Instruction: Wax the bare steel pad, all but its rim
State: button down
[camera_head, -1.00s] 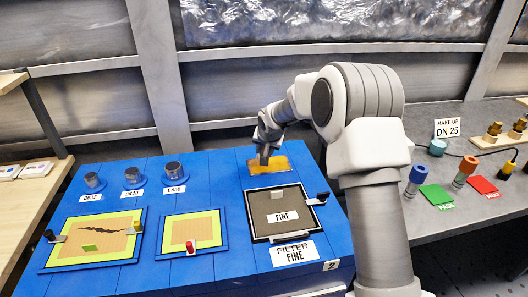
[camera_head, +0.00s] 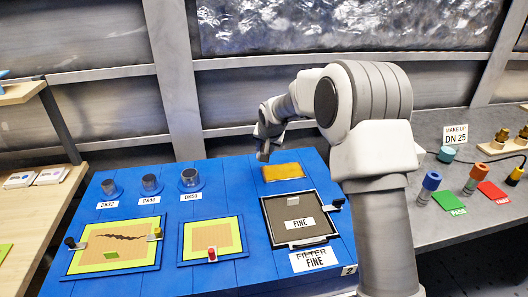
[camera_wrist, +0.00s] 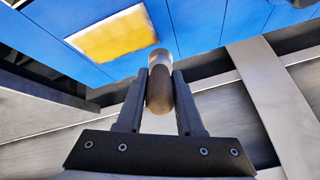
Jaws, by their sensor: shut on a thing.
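The pad (camera_head: 284,172) lies flat at the back right of the blue bench top. It looks orange-yellow over nearly all its face. In the wrist view the pad (camera_wrist: 112,34) has a thin paler strip along its edges. My gripper (camera_head: 263,156) is above the bench just left of the pad's back-left part. In the wrist view my gripper (camera_wrist: 162,78) is shut on a dark rounded stick (camera_wrist: 160,92) with a pale band and brownish end. The stick's end appears clear of the pad in the wrist view. In the head view the stick is too small to make out.
A black-framed panel marked FINE (camera_head: 300,215) lies just in front of the pad. Two yellow-green framed panels (camera_head: 117,245) lie to the left, with several grey cylinders (camera_head: 190,178) behind. A grey bench (camera_head: 430,215) with coloured parts stands right. A metal wall is behind.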

jog(key=shift+r+p, duration=0.8)
jog(key=shift+r, duration=0.95)
jog(key=shift+r, duration=0.1)
